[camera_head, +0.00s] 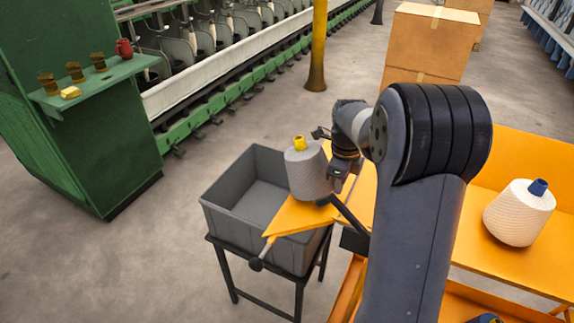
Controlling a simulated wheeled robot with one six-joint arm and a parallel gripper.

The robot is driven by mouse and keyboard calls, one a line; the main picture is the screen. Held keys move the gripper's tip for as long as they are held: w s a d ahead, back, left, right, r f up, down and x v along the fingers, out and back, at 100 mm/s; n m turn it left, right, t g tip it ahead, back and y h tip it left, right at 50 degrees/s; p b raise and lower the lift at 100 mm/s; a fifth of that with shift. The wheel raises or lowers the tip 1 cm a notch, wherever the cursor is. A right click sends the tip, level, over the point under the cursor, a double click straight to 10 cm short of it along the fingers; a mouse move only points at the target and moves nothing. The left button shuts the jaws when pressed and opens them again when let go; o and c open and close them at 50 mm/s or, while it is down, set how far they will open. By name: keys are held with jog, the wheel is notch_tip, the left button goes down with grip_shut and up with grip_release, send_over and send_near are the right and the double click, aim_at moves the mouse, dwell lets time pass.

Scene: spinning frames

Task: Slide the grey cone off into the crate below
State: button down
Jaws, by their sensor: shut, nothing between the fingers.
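The grey cone (306,171) of yarn, with a yellow core tip (300,143), stands upright near the left end of an orange board (297,219). The board's end reaches over the right side of the grey crate (223,222). The crate sits lower on a dark stand, and the part of its inside that shows is empty. My gripper (326,168) is beside the cone, on its right. Its fingers are small and partly hidden by the cone and my wrist, and nothing shows held in them. I cannot tell whether it touches the cone.
A white cone with a blue tip (519,212) stands on the orange surface (485,238) at right. Cardboard boxes (428,45) and a yellow post (317,50) stand behind. A green cabinet with a shelf (95,84) is at left. Floor left of the crate is clear.

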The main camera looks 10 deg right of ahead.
aim_at(316, 174)
jog(key=shift+w+a+p, duration=0.3)
jog(key=shift+w+a, duration=0.35)
jog(key=shift+a, duration=0.3)
jog(key=shift+w+a+p, duration=0.35)
jog(key=shift+w+a, duration=0.25)
jog(key=shift+a, duration=0.35)
jog(key=shift+w+a+p, duration=0.3)
jog(key=shift+w+a, duration=0.35)
jog(key=shift+a, duration=0.3)
jog(key=r+p, duration=0.2)
jog(key=r, duration=0.1)
jog(key=s+d+r+p, duration=0.1)
jog(key=r+p, duration=0.2)
jog(key=r, duration=0.1)
jog(key=d+r+p, duration=0.1)
jog(key=r+p, duration=0.2)
jog(key=r, duration=0.1)
jog(key=shift+s+r, duration=0.15)
jog(key=shift+s+d+r+p, duration=0.15)
jog(key=shift+r+p, duration=0.1)
jog(key=shift+r, duration=0.45)
jog(key=shift+s+d+r+p, duration=0.1)
jog(key=shift+d+r+p, duration=0.1)
jog(key=shift+r, duration=0.45)
jog(key=shift+f, duration=0.1)
